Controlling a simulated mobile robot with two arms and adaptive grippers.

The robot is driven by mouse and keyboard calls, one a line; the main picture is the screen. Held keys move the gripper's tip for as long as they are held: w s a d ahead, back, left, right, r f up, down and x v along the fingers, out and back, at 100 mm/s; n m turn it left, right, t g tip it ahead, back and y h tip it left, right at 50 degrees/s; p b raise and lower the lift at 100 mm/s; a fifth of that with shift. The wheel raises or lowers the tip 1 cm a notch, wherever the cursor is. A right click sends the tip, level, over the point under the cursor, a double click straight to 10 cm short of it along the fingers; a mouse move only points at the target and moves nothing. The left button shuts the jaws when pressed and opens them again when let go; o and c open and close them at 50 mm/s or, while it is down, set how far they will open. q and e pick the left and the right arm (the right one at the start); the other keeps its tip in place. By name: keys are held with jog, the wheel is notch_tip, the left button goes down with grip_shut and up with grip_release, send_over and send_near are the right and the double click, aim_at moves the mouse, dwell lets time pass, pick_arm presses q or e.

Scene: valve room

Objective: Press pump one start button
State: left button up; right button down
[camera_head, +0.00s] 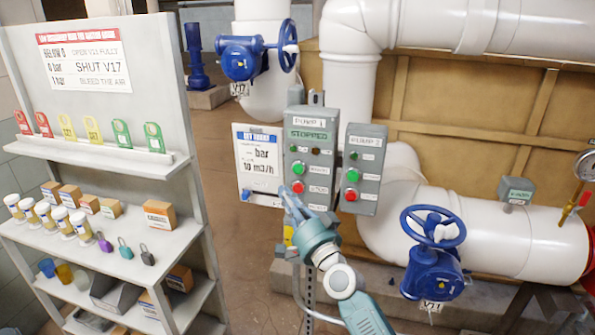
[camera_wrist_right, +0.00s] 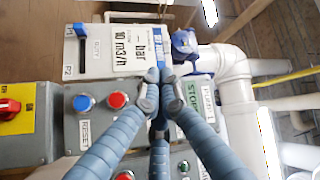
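The grey pump 1 panel (camera_head: 310,140) stands in the middle of the head view, with a lit display (camera_head: 308,135) reading STOPPED. Its green button (camera_head: 299,168) sits above a red button (camera_head: 298,187). My right gripper (camera_head: 288,195) is in front of the panel's lower left, fingertips drawn together and seemingly empty. A blue button (camera_wrist_right: 83,103) shows farther left there. Contact cannot be told. My left gripper is out of view.
The pump 2 panel (camera_head: 363,170) stands close on the right, with its own green and red buttons. A blue valve wheel (camera_head: 433,226) and white pipes are to the right. A shelf unit (camera_head: 110,150) stands at left.

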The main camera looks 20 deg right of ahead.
aim_at(296, 178)
jog(key=shift+w+d+b, duration=0.8)
jog(key=shift+w+b, duration=0.2)
jog(key=shift+w, duration=0.2)
jog(key=shift+w+d+b, duration=0.85)
jog(key=shift+w+b, duration=0.15)
jog(key=shift+w, duration=0.2)
jog(key=shift+w+d+b, duration=0.8)
jog(key=shift+w+b, duration=0.2)
jog(key=shift+w, duration=0.2)
jog(key=shift+w+d+b, duration=0.2)
jog(key=shift+w+b, duration=0.2)
jog(key=shift+b, duration=0.05)
jog(key=shift+w+d+b, duration=0.25)
jog(key=shift+w+b, duration=0.05)
jog(key=shift+b, duration=0.2)
jog(key=shift+s+a+p, duration=0.45)
jog(key=shift+s+p, duration=0.25)
jog(key=shift+s, duration=0.05)
